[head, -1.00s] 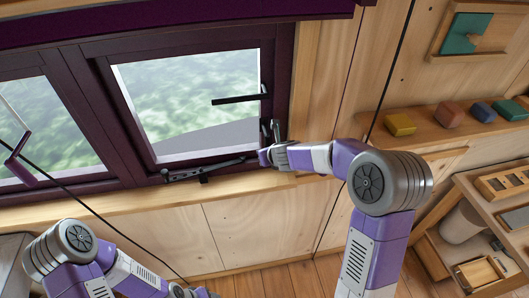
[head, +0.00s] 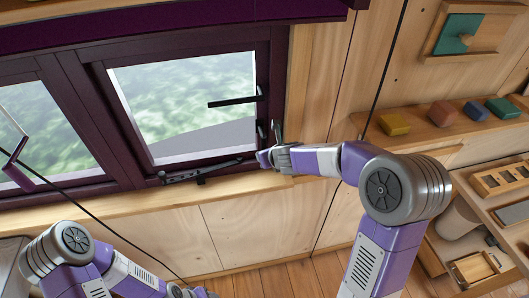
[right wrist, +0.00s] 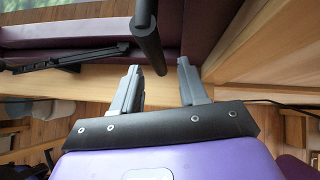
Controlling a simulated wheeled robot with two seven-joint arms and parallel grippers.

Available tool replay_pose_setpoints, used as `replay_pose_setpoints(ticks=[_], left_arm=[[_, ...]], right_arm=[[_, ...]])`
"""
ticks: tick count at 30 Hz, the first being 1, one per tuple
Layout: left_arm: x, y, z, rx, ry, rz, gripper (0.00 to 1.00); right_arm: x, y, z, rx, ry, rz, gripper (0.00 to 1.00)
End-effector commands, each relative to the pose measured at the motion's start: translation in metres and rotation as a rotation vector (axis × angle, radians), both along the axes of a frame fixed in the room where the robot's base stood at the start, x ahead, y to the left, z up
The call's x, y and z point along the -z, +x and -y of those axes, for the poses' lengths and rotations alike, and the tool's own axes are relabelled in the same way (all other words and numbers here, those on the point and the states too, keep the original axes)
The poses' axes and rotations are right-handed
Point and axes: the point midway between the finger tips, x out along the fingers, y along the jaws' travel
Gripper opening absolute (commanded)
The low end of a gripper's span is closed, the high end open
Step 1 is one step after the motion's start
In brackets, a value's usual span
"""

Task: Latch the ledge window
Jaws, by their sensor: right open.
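The ledge window (head: 270,85) has a dark purple frame around a pane showing greenery. Its black lever handle (head: 232,101) sticks out leftward from the sash's right side. A dark stay bar (head: 200,172) lies along the bottom of the frame. My right gripper (head: 269,132) is open below the handle's pivot, at the lower right corner of the frame. In the right wrist view a dark round-ended bar (right wrist: 147,35), apparently the handle, reaches down to the gap between the open fingers; contact cannot be told. My left gripper (head: 192,292) is at the bottom edge, mostly cut off.
A wooden sill (head: 150,205) runs under the window. On the right, a shelf (head: 425,135) holds several coloured blocks, with a wooden tray unit (head: 500,180) below. A second window pane (head: 40,135) is at the left. A dark cord (head: 388,70) hangs down the wall.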

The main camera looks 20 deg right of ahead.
Motion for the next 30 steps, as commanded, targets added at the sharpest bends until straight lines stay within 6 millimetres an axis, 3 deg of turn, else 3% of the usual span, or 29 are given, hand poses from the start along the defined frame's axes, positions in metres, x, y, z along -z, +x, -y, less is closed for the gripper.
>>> replay_pose_setpoints(ticks=[7, 23, 26, 29, 30], left_arm=[[-0.012, 0.0, 0.0, 0.0, 0.0, 0.0, 0.57], [-0.012, 0.0, 0.0, 0.0, 0.0, 0.0, 0.57], [-0.008, 0.0, 0.0, 0.0, 0.0, 0.0, 0.57], [0.002, 0.0, 0.0, 0.0, 0.0, 0.0, 0.57], [0.008, 0.0, 0.0, 0.0, 0.0, 0.0, 0.57]], right_arm=[[-0.022, -0.023, 0.002, 0.002, -0.001, -0.001, 0.43], [-0.023, -0.025, 0.002, 0.002, 0.001, -0.001, 0.43], [-0.012, -0.028, 0.0, 0.022, 0.035, -0.023, 0.43], [0.025, -0.038, -0.01, 0.108, 0.161, -0.099, 0.43], [0.047, -0.044, -0.016, 0.167, 0.241, -0.148, 0.43]])
